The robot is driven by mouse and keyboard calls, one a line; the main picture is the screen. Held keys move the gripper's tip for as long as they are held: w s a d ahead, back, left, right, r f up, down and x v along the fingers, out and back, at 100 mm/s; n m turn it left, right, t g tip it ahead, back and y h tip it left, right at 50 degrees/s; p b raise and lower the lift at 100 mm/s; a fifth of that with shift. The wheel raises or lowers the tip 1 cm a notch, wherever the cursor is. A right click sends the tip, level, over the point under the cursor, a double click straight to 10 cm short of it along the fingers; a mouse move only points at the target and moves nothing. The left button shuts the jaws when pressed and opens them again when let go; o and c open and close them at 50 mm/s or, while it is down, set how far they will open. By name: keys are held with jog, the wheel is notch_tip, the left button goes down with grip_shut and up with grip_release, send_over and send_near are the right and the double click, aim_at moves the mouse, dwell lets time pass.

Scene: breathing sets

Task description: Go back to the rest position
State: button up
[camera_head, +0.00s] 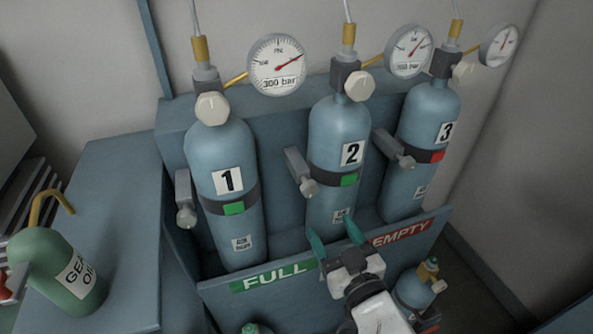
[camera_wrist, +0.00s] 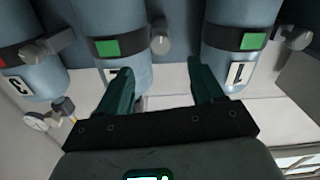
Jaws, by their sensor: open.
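My gripper (camera_head: 336,243) is open and empty, its two green fingers apart in front of the lower part of cylinder 2 (camera_head: 338,130). It also shows in the wrist view (camera_wrist: 160,85), with cylinders behind the fingers. Cylinder 1 (camera_head: 222,160) stands at the left and cylinder 3 (camera_head: 429,115) at the right, all upright in a blue rack (camera_head: 220,305). Cylinders 1 and 2 carry green tags and cylinder 3 a red tag. I cannot tell whether a finger touches the rack's front panel.
The front panel has a green FULL label (camera_head: 272,276) and a red EMPTY label (camera_head: 402,234). Pressure gauges (camera_head: 277,64) sit above the cylinders. A small cylinder (camera_head: 418,288) stands low at the right. A green GEAR OIL can (camera_head: 60,270) stands on a blue bench (camera_head: 120,220) at the left.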

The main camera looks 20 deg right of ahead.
jog(key=s+d+f+m+g+h, duration=0.2)
jog(key=s+d+f+g, duration=0.25)
jog(key=f, duration=0.35)
jog(key=s+d+f+g+y, duration=0.1)
jog(key=s+f+g, duration=0.5)
jog(key=s, duration=0.4)
jog(key=s+d+f+g, duration=0.2)
jog(key=s+f+g, duration=0.3)
jog(key=s, duration=0.6)
jog(key=shift+s+d+f+g+y, duration=0.15)
jog(key=shift+s+f+g+y, duration=0.2)
jog(key=shift+g, duration=0.4)
